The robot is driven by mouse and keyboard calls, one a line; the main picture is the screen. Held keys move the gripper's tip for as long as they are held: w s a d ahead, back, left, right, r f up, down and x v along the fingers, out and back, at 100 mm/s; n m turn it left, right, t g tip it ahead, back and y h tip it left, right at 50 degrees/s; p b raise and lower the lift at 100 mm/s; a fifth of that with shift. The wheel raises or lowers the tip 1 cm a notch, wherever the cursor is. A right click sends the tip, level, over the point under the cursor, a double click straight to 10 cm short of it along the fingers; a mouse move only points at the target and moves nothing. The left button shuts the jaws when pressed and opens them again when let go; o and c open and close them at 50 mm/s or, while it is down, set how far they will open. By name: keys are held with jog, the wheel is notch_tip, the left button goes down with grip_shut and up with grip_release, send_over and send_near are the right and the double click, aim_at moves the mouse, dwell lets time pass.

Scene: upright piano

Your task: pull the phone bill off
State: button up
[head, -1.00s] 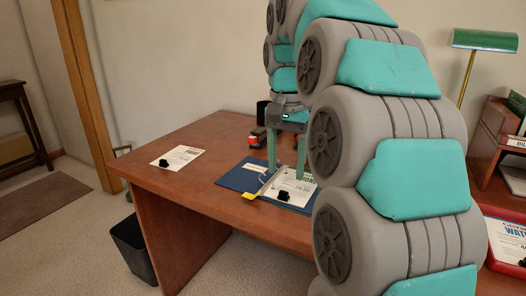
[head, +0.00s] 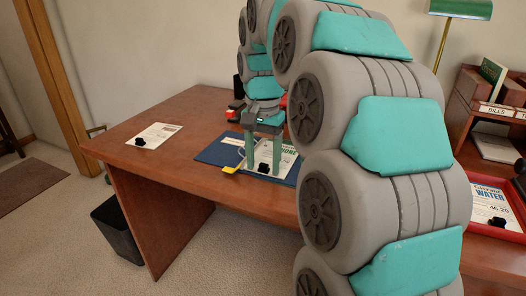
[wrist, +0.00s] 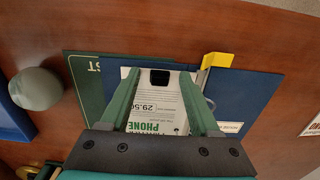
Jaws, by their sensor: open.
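The phone bill (head: 263,152) is a white sheet with green PHONE lettering, lying on a blue folder (head: 215,152) on the desk. A black block (head: 264,168) sits at its near edge. In the wrist view the bill (wrist: 158,108) and black block (wrist: 160,77) show between my fingers. A yellow-tipped grey bar (wrist: 218,60) runs along the bill's right side there; its yellow end (head: 230,170) also shows in the head view. My gripper (head: 264,171) is open, pointing down, with one finger on each side of the block. I cannot tell whether the fingers touch anything.
Another white sheet with a black block (head: 154,136) lies at the desk's left. A red tray (head: 512,195) holds a water bill (head: 487,203) at right. A wooden organizer (head: 495,90) and a green lamp (head: 460,9) stand behind. A black bin (head: 117,228) is on the floor.

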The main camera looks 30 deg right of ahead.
jog(key=shift+f, duration=0.1)
jog(key=shift+c, duration=0.3)
grip_shut()
dwell(0.7)
dwell(0.3)
